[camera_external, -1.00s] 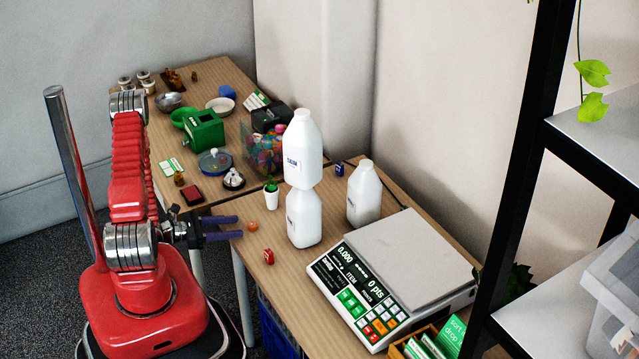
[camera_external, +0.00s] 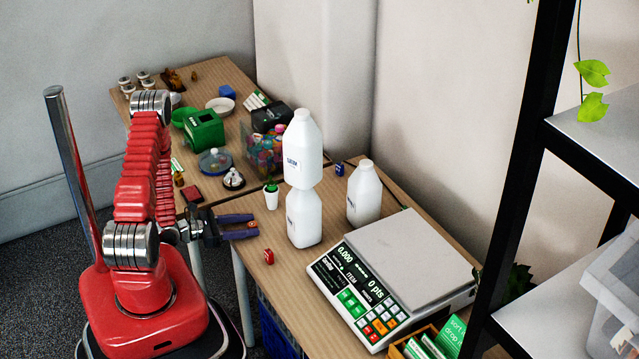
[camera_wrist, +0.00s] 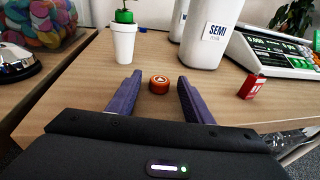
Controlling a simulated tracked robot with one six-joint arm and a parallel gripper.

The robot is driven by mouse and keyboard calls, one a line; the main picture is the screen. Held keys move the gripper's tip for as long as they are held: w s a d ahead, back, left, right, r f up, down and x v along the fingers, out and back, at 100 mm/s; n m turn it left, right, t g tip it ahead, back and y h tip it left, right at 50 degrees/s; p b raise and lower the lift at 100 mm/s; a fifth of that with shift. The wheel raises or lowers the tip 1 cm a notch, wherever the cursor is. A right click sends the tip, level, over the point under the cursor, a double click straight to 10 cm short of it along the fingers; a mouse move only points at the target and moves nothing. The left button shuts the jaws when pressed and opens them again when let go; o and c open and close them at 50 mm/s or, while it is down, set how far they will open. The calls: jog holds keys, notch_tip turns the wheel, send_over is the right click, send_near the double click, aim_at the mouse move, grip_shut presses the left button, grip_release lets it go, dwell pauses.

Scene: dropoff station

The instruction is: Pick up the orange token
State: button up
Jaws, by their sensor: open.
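The orange token (camera_wrist: 159,84) is a small round orange disc with a pale top, lying on the wooden table. In the wrist view it sits between and just ahead of the tips of my gripper (camera_wrist: 158,85). My gripper's purple fingers are apart with nothing held.
A red block (camera_wrist: 251,86) lies right of my gripper, also in the external view (camera_external: 269,257). A white potted plant (camera_wrist: 124,42) stands behind the token on the left. White bottles (camera_external: 304,217) stand beyond, near a scale (camera_external: 410,262). A bell (camera_wrist: 18,58) is far left.

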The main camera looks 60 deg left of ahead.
dwell(0.5)
jog(key=c, duration=1.1)
jog(key=shift+c, duration=0.3)
